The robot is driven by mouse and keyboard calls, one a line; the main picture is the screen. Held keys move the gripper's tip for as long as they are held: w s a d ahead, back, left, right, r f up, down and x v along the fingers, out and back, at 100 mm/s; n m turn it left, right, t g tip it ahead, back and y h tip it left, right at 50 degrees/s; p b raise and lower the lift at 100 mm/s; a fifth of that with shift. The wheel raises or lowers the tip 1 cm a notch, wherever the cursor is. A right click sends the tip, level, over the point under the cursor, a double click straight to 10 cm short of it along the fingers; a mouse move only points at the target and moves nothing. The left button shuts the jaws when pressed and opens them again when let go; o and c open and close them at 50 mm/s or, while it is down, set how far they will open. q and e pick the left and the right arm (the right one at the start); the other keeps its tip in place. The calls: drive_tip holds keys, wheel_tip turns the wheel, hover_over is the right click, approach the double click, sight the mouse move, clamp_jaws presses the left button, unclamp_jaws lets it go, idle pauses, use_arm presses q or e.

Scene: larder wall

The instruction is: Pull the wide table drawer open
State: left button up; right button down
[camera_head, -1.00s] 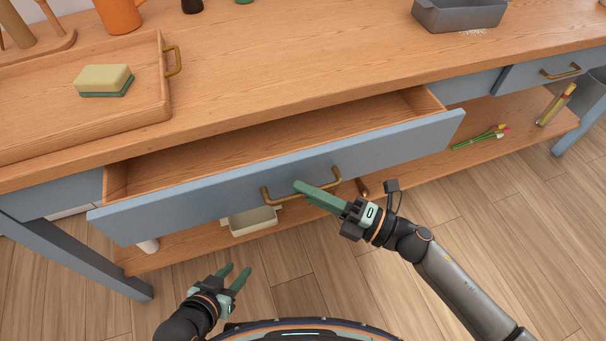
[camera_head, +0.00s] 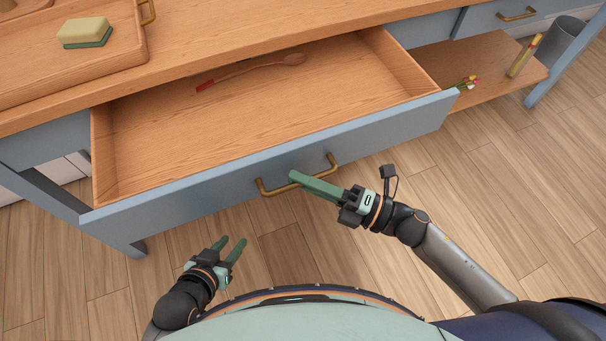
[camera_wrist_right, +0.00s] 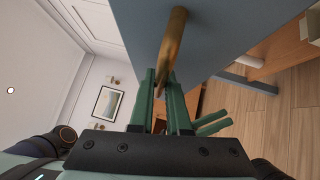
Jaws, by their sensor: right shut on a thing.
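The wide table drawer (camera_head: 275,165) has a blue-grey front and a wooden inside, and it stands well out from the table. Its brass handle (camera_head: 266,190) is on the middle of the front. My right gripper (camera_head: 298,179) is shut on this handle; in the right wrist view the handle (camera_wrist_right: 173,45) runs between the green fingers (camera_wrist_right: 163,95). A wooden spoon (camera_head: 250,72) with a red handle end lies in the drawer. My left gripper (camera_head: 233,246) is open and empty, below and in front of the drawer.
A tray (camera_head: 128,62) with a sponge (camera_head: 85,32) stands on the tabletop at the left. A smaller drawer with a brass handle (camera_head: 517,14) is at the right. A lower shelf (camera_head: 490,75) holds flowers and a bundle of sticks. The floor in front is clear.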

idle(0.3)
drive_tip(key=c, duration=0.9)
unclamp_jaws()
drive_tip(key=shift+d, duration=0.1)
drive_tip(key=v, duration=1.2)
drive_tip(key=shift+s+d+b, duration=0.15)
drive_tip(key=shift+s+b, duration=0.05)
drive_tip(key=shift+b, duration=0.2)
